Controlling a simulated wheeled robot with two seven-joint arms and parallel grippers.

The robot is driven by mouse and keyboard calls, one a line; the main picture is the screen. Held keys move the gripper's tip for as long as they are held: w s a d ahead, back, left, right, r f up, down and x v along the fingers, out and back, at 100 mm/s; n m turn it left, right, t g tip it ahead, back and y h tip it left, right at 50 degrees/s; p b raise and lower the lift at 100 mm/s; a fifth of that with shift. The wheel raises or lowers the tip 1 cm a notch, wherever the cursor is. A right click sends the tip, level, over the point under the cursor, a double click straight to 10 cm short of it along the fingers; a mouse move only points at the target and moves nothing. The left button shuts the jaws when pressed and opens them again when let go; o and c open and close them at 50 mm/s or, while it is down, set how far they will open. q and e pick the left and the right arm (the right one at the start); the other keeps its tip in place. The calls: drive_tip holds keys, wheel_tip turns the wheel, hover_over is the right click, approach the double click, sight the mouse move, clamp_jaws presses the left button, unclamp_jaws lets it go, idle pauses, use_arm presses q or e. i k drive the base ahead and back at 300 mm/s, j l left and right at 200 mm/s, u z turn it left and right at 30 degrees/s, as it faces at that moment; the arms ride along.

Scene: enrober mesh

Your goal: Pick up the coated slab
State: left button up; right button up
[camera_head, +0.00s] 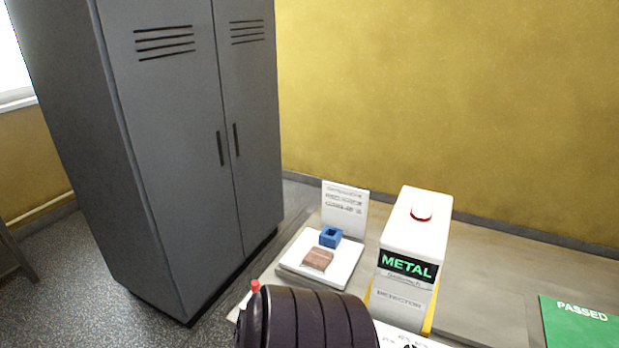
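A small reddish-brown slab (318,260) lies flat on a white square plate (331,277). It is the only slab-like thing I see, but I cannot tell whether it is coated. A blue block with a square hole in its top (330,236) sits just behind it on the same plate. Neither of my grippers shows in the head view. Nothing is seen touching the slab.
A white metal detector (410,250) with a red top button stands right of the plate. A small sign (345,207) stands behind the plate. A green "PASSED" area (580,322) is far right. Grey lockers (180,130) rise left. A dark ribbed shape blocks the bottom centre.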

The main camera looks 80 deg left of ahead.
sight(319, 258)
drive_tip(key=u, duration=2.6)
drive_tip(key=j+z, duration=0.15)
drive_tip(key=j, duration=0.85)
